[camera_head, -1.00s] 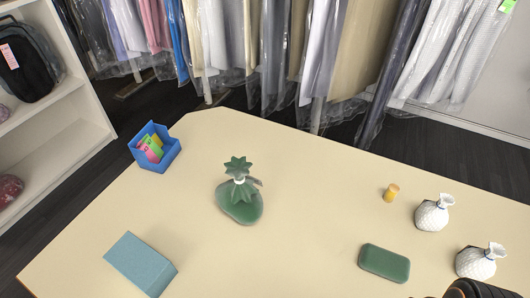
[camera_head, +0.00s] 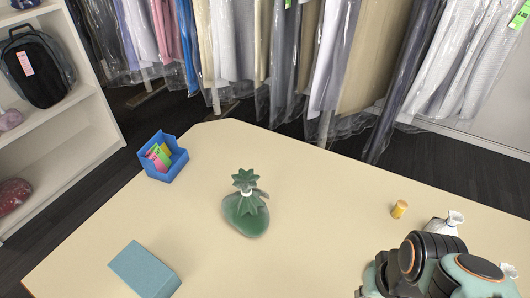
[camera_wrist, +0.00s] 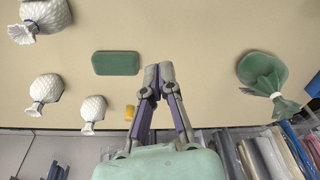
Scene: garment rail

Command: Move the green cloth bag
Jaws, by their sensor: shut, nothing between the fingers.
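The green cloth bag (camera_head: 246,214) stands on the table in the middle of the head view, its neck tied with a pale band and its top flared. It also shows in the wrist view (camera_wrist: 262,72), at the upper right. My gripper (camera_wrist: 158,72) is shut and empty in the wrist view, with its fingertips together. It is apart from the bag, with bare table between them. In the head view my arm is at the lower right, and the fingertips are hidden there.
A green block (camera_wrist: 117,63), several white bags (camera_wrist: 45,88) and a yellow cylinder (camera_head: 399,209) are on the table's right side. A blue box with colored tags (camera_head: 176,168) and a blue block (camera_head: 142,268) are on the left. Covered garments (camera_head: 285,60) hang behind.

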